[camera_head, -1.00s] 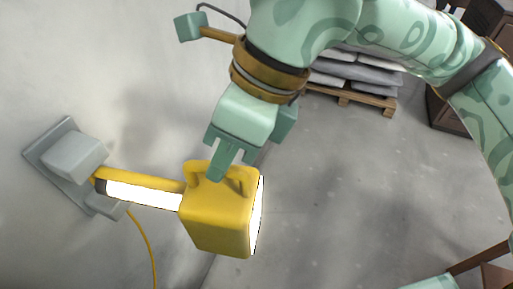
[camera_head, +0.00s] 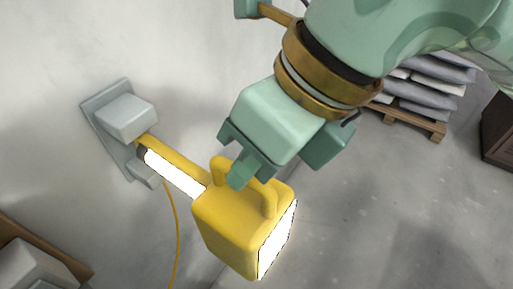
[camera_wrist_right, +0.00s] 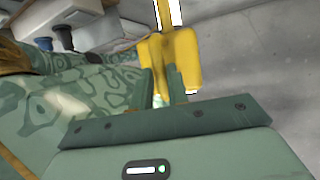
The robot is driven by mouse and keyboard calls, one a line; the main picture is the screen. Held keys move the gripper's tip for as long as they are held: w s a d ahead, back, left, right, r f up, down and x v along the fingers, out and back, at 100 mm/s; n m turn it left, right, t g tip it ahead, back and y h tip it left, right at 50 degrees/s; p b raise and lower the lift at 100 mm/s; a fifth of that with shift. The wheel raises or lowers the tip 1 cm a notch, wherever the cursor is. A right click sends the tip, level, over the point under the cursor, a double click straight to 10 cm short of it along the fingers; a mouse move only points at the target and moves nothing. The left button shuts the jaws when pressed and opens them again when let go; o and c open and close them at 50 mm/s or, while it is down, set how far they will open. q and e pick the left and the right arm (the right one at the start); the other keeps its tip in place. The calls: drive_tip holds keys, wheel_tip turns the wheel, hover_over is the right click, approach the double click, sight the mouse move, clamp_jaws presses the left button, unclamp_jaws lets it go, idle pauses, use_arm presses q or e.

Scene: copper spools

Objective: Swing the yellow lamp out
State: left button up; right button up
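The yellow lamp (camera_head: 235,235) is a boxy head with a bright white face, on a yellow arm (camera_head: 175,163) with a glowing strip. The arm comes from a grey wall mount (camera_head: 126,117) at the left. A looped yellow handle (camera_head: 268,200) stands on the head. My right gripper (camera_head: 240,158) is at the handle, its fingers on either side of the bar, and seems closed on it. In the right wrist view the lamp (camera_wrist_right: 186,58) lies just beyond the fingers (camera_wrist_right: 162,85), with yellow between them. The exact contact is partly hidden. My left gripper is not in view.
A yellow cable (camera_head: 177,235) hangs from the mount along the wall. Sacks on a wooden pallet (camera_head: 405,118) lie at the upper right, beside a dark cabinet (camera_head: 497,135). A grey box (camera_head: 30,265) is at the lower left. The floor right of the lamp is clear.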

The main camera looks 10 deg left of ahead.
drive_tip(key=o, duration=0.3)
drive_tip(key=v, duration=1.6)
drive_tip(key=shift+r+p, duration=0.2)
drive_tip(key=shift+p, duration=0.1)
drive_tip(key=shift+w, duration=0.1)
